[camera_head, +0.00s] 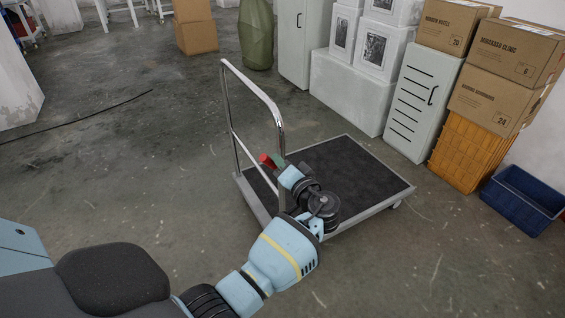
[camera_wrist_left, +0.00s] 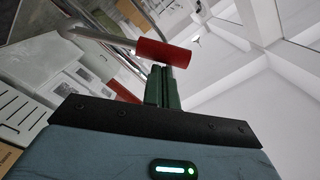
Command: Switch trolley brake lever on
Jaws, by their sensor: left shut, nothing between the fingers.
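The trolley (camera_head: 360,172) has a dark flat deck, a light metal rim and a tall bent metal push handle (camera_head: 262,96) at its left end. The brake lever (camera_head: 266,160) has a red grip and shows low beside the handle. In the left wrist view the red grip (camera_wrist_left: 164,53) sits on a metal rod, just past my fingertips. My left gripper (camera_head: 279,160) has green fingers, which are shut and empty, close to the red grip. In the wrist view the fingertips (camera_wrist_left: 162,70) lie just below it; I cannot tell whether they touch. My right gripper is not in view.
Cardboard boxes (camera_head: 495,55), a white cabinet (camera_head: 422,100), an orange crate (camera_head: 467,150) and a blue bin (camera_head: 522,200) stand right of the trolley. A green container (camera_head: 256,35) stands behind. A dark cable (camera_head: 80,122) lies on the left floor, otherwise mostly clear.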

